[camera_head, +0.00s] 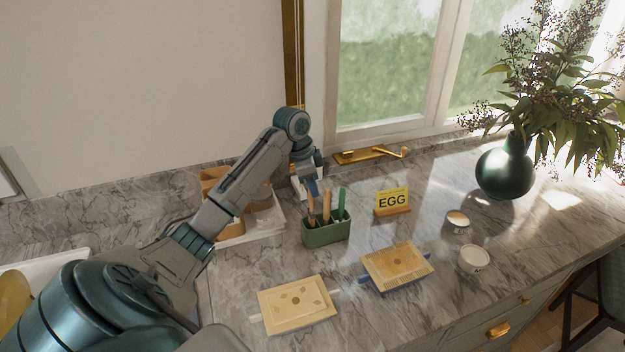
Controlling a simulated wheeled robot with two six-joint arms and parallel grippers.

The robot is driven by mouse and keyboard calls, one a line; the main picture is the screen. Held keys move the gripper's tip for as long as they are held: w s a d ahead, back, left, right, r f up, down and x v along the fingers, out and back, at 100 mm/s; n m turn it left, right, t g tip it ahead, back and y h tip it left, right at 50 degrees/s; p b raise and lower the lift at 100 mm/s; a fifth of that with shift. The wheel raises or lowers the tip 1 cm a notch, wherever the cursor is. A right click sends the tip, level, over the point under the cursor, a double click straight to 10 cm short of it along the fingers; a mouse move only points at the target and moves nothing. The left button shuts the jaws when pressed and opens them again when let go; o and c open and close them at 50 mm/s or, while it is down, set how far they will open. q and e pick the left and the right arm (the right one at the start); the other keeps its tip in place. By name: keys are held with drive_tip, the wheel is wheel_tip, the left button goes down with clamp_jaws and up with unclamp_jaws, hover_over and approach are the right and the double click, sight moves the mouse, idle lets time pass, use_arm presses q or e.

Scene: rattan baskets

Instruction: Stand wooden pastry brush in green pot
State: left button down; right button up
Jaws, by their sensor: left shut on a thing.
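A green rectangular pot (326,232) stands on the marble counter, holding several upright handles. One is a green handle (341,203) at its right side. A wooden handle (326,204) stands near the middle, and another wooden handle (310,203) is at the left. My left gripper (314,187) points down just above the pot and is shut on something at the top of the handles. I cannot tell which handle it holds, nor whether that is the pastry brush. The lower ends are hidden inside the pot. My right gripper is not in view.
Two decorated pastries on boards (297,304) (397,265) lie in front of the pot. A yellow EGG sign (392,200) and two small white bowls (457,222) (474,260) stand to the right. A dark green vase (505,168) is farther right. A white tray (250,235) lies behind my left arm.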

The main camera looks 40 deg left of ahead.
sight(312, 200)
use_arm(q)
wheel_tip(312, 200, down, 2)
drive_tip(key=shift+f+b, duration=0.15)
drive_tip(key=shift+b, duration=0.15)
drive_tip(key=shift+f+b, duration=0.55)
drive_tip(key=shift+f, duration=1.45)
drive_tip(key=c, duration=1.3)
unclamp_jaws()
drive_tip(key=shift+r, duration=0.15)
drive_tip(key=b+v, duration=0.3)
drive_tip(key=v, duration=0.7)
drive_tip(key=shift+s+r+b, duration=0.1)
drive_tip(key=shift+r+b, duration=0.15)
drive_tip(key=shift+b, duration=0.15)
